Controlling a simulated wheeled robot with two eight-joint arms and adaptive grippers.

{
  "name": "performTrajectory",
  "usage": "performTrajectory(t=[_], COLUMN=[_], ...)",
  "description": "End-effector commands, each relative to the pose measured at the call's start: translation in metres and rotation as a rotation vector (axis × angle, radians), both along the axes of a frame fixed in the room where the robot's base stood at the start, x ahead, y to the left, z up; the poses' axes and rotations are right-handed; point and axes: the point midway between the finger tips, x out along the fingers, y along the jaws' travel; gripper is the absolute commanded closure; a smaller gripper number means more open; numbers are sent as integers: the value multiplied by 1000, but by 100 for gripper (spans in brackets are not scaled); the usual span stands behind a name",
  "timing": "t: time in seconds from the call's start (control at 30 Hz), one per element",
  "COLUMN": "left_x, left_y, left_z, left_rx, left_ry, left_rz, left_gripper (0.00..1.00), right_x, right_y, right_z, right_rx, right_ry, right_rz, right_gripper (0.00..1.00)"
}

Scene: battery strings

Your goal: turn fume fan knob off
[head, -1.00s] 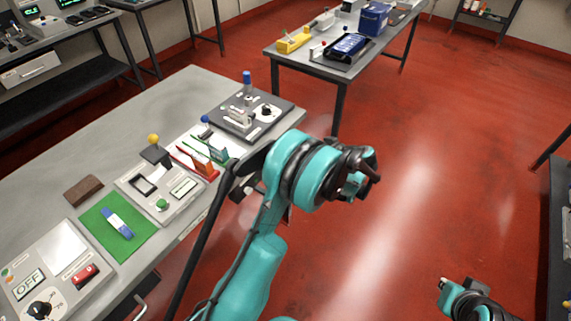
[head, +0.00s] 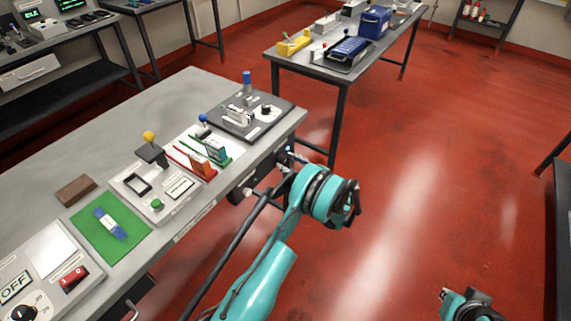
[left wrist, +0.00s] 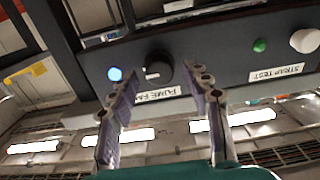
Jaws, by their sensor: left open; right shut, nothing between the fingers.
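The fume fan knob (left wrist: 157,73) is black and round with a pale pointer line, on a dark panel under the bench edge. In the left wrist view its label (left wrist: 170,92) reads upside down, and a blue lamp (left wrist: 115,74) glows beside it. My left gripper (left wrist: 165,80) is open, its two fingers either side of the knob in the picture; whether they touch it I cannot tell. In the head view my left gripper (head: 292,157) is at the bench front near the blue lamp (head: 288,149); the knob is not clearly seen there. My right gripper (head: 467,295) is shut and empty, over the floor.
On the same panel are a green button (left wrist: 259,45) and a white knob (left wrist: 303,40) marked STRAP TEST. The bench (head: 165,95) carries a green mat (head: 130,238) and several devices. Another table (head: 343,75) stands behind. The red floor to the right is open.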

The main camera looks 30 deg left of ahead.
Motion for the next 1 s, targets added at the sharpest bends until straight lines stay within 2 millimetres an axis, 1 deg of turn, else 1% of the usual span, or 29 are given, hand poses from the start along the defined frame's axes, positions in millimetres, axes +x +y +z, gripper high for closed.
performTrajectory(t=[0.03,0.13,0.4,0.43,0.47,0.5,0.57,0.6,0.63,0.87,1.0], left_x=[0,1,1,1,1,1,1,1,1,1,2], left_y=[6,12,14,14,14,14,14,14,14,14,14], left_z=[-1,-1,1,1,1,1,1,1,1,0,0], left_rx=[0,0,-1,-1,-1,-1,-1,-1,-1,0,2], left_ry=[0,0,1,1,1,1,1,1,1,9,43], left_rz=[1,1,-1,-1,-1,-1,-1,-1,-1,-1,-1], left_gripper=[51,51,51,54,62,72,88,99,100,100,100], right_x=[0,0,0,0,0,0,0,0,0,0,0], right_y=[0,0,0,0,0,0,0,0,0,0,0], right_z=[-3,-5,-4,-4,-4,-4,-4,-4,-4,-4,-4], right_rx=[0,0,0,0,0,0,0,0,0,0,0], right_ry=[0,0,0,0,0,0,0,0,0,0,0], right_rz=[0,0,0,0,0,0,0,0,0,0,0], right_gripper=[100,100,100,100,100,100,100,100,100,100,100])
